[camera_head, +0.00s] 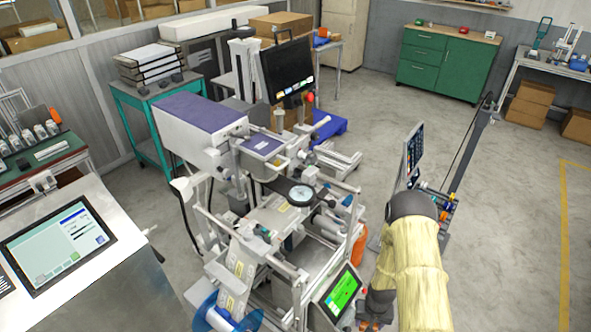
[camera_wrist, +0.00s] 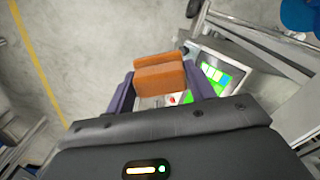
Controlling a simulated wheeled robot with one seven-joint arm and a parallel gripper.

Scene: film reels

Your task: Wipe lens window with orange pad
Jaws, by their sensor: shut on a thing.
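My gripper (camera_wrist: 160,74) is shut on an orange pad (camera_wrist: 160,70), which sits between its two purple fingers in the wrist view. The pad looks like a block with a dark line across its middle. In the head view my arm comes down at the lower right, and my gripper is mostly hidden behind it at the bottom edge. A round white disc with a dark rim (camera_head: 301,195) sits on the machine (camera_head: 270,215) in the middle; I cannot tell whether it is the lens window. The pad is away from that disc.
A green-lit screen (camera_head: 342,292) on the machine is close to my gripper; it also shows in the wrist view (camera_wrist: 212,76). A monitor on a stand (camera_head: 413,152) stands behind my arm. A steel console (camera_head: 100,250) is at left.

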